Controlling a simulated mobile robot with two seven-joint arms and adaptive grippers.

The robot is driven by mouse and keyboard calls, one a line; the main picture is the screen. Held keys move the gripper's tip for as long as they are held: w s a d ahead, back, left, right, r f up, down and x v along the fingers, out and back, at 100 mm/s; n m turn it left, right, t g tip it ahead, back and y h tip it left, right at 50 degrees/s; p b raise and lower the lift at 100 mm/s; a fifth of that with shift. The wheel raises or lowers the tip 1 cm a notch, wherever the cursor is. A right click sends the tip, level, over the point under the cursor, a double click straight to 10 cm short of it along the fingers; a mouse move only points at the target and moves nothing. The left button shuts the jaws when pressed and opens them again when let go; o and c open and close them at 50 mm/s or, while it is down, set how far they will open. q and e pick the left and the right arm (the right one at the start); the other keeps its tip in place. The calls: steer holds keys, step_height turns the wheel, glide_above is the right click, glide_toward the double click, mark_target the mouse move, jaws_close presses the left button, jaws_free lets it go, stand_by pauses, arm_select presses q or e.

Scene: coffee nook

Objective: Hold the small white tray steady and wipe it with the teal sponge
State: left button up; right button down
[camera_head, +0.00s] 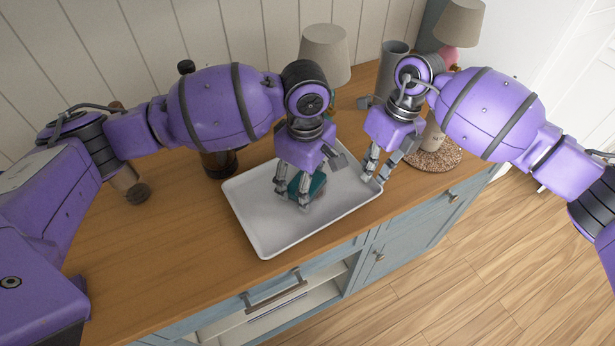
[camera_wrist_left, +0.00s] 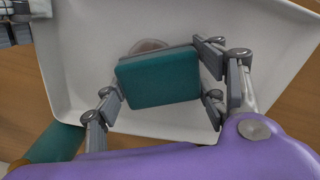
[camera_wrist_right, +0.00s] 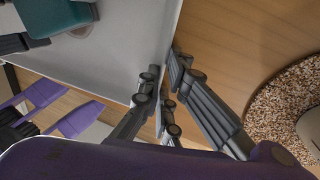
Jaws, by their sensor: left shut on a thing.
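The small white tray (camera_head: 258,236) lies flat on the wooden counter. My left gripper (camera_head: 293,190) is over the tray and shut on the teal sponge (camera_head: 316,187), which shows clearly between its fingers in the left wrist view (camera_wrist_left: 158,78). The sponge is low over the tray floor; I cannot tell whether it touches. A round brownish mark (camera_wrist_left: 148,45) on the tray shows just beyond the sponge, partly hidden by it. My right gripper (camera_head: 376,172) is at the tray's right rim, one finger inside and one outside, closed on the rim in the right wrist view (camera_wrist_right: 163,75).
A speckled round mat (camera_head: 436,160) with a pale container on it is right of the tray. A lamp (camera_head: 326,50) and a grey cylinder (camera_head: 392,54) stand behind. A dark-based object (camera_head: 220,165) stands behind the tray's left corner. The counter's front left is clear.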

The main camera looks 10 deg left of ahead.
arm_select(q)
steer(key=shift+s+a+f, duration=0.1)
steer(key=shift+s+a, duration=0.85)
steer(key=shift+a, duration=0.1)
steer(key=shift+r, duration=4.15)
steer(key=shift+f, duration=0.15)
